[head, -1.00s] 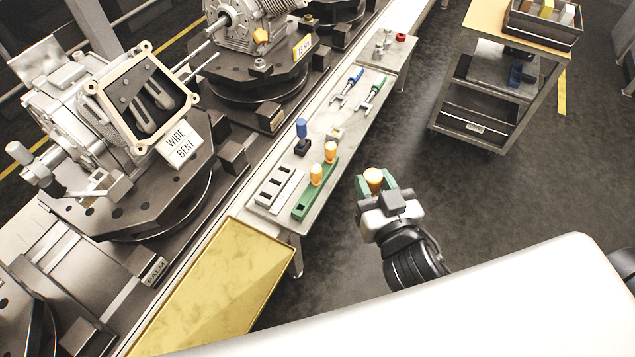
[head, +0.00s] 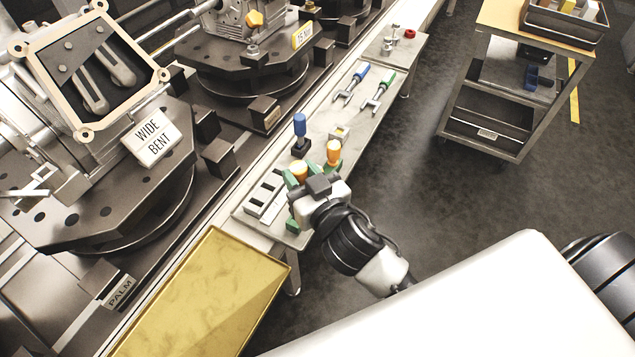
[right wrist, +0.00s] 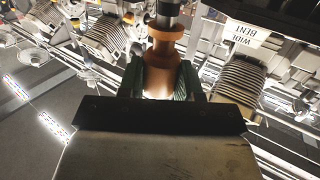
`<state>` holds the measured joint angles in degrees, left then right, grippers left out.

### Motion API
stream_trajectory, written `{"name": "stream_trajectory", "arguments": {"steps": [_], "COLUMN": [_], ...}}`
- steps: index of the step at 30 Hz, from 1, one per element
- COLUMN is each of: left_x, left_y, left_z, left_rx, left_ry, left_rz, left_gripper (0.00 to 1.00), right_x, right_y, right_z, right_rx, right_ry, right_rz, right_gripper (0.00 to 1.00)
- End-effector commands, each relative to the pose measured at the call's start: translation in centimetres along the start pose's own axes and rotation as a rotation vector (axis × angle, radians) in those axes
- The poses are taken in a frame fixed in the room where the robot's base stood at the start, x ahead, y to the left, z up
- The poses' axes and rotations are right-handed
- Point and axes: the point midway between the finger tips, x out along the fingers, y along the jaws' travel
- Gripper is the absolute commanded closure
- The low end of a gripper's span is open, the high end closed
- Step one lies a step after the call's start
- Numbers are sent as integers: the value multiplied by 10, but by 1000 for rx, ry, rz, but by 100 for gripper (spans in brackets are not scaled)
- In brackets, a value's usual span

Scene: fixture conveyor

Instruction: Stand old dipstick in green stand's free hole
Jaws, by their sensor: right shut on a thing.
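My right gripper (head: 299,174) is shut on an orange-handled dipstick (head: 299,168), at the near part of the green stand. In the right wrist view the orange handle (right wrist: 162,65) sits between the two dark green fingers. The dipstick's lower part is hidden, so I cannot tell whether it is in a hole. The green stand (head: 292,226) lies on the narrow grey bench, mostly covered by my gripper. Another orange-handled dipstick (head: 333,150) stands upright at its far end. The middle of the stand is hidden. My left gripper is not in view.
A grey slotted block (head: 262,196) lies left of the stand. A blue-handled tool (head: 300,127) stands behind it. Blue and green wrenches (head: 377,92) lie farther along the bench. A yellow tray (head: 205,300) is at the front. Fixtures with housings line the left.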

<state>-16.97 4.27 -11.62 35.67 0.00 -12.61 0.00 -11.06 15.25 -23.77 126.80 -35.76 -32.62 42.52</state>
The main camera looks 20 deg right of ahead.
Motion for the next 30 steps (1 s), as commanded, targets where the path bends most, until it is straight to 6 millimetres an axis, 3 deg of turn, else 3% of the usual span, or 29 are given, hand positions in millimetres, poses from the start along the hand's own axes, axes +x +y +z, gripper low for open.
{"name": "stream_trajectory", "arguments": {"steps": [1, 4, 18, 30], "left_x": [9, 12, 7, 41], "left_y": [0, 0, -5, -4], "left_z": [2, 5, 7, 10], "left_rx": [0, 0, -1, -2], "left_ry": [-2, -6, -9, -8], "left_rz": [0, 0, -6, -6], "left_gripper": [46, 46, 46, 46], "right_x": [4, 7, 7, 10], "right_y": [-1, -3, -3, -3], "right_z": [8, 11, 9, 50], "right_rx": [-4, -7, -2, -5], "right_ry": [1, -1, -5, -3], "right_rz": [-4, -9, -7, -8], "right_gripper": [100, 100, 100, 100]}}
